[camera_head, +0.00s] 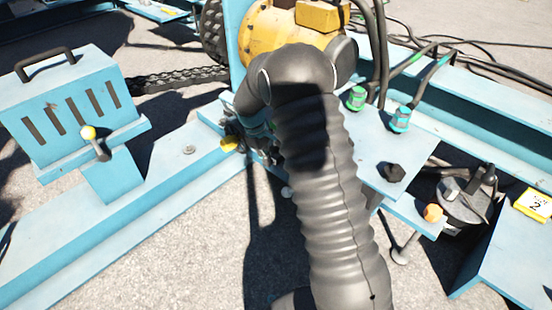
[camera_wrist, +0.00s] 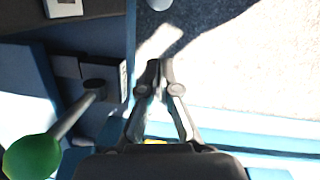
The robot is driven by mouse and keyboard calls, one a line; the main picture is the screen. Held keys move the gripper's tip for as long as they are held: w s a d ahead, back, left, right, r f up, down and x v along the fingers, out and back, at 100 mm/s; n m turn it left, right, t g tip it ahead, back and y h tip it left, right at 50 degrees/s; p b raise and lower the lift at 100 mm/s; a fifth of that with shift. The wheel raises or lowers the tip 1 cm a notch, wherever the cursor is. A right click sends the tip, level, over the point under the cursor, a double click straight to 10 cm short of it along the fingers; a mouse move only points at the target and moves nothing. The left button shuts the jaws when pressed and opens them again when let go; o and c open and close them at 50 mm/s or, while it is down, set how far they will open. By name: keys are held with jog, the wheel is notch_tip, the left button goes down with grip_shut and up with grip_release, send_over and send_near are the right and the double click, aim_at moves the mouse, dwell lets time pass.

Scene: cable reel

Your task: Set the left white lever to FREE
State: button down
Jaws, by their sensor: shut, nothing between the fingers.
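No FREE marking is readable. My gripper (camera_wrist: 160,66) is shut and empty, its fingertips together below that pale knob and apart from it in the picture.
A yellow knob (camera_head: 230,143) is left of my arm. An orange knob (camera_head: 433,213) and a yellow tag (camera_head: 534,204) are at right. Hoses (camera_head: 380,50) rise behind.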

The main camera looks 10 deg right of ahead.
jog(key=s+d+f, duration=0.3)
jog(key=d+f, duration=0.1)
jog(key=f, duration=0.4)
jog(key=shift+f+b, duration=0.35)
jog(key=shift+b, duration=0.05)
